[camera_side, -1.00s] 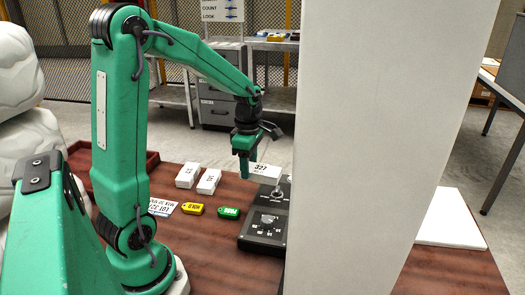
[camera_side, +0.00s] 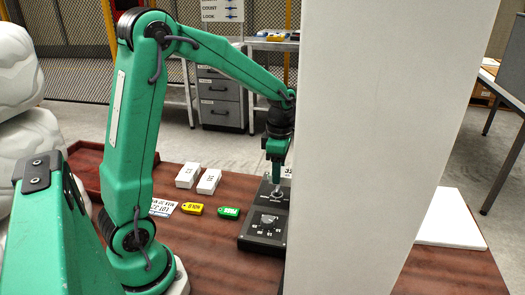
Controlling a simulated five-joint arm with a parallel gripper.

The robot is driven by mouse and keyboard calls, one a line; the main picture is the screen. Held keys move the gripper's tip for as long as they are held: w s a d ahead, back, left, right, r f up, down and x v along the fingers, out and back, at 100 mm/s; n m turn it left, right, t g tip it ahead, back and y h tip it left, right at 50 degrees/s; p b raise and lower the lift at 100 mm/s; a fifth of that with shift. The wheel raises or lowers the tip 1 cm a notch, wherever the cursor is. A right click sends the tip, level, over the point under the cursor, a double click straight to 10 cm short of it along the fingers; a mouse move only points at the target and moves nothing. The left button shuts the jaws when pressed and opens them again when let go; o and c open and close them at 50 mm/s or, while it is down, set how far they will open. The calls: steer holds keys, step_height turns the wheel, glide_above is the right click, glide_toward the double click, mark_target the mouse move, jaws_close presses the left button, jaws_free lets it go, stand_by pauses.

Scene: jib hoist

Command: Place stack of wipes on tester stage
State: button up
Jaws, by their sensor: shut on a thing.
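My gripper (camera_side: 276,165) is above the far end of the black tester (camera_side: 250,240), pointing down. It is shut on a white stack of wipes (camera_side: 287,172) with a printed number on it. The stack's right part is hidden behind the pale column, and where it meets the jaws is unclear. The tester has a round dial near its front and a small metal post on its far part. The stage surface is hard to make out from here. I cannot tell whether the stack touches the tester.
A tall pale column (camera_side: 385,130) blocks the view right of the tester. Two white stacks (camera_side: 187,175) (camera_side: 209,181), a printed card (camera_side: 162,207), a yellow tag (camera_side: 193,209) and a green tag (camera_side: 229,212) lie left of the tester. A brown tray (camera_side: 88,170) is behind my arm.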

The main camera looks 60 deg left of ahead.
steer(key=w+d, duration=0.6)
steer(key=shift+w+d, duration=0.35)
steer(key=shift+d, duration=0.05)
steer(key=shift+f, duration=1.75)
steer(key=shift+f, duration=0.15)
steer(key=o, duration=1)
steer(key=shift+r, duration=2.95)
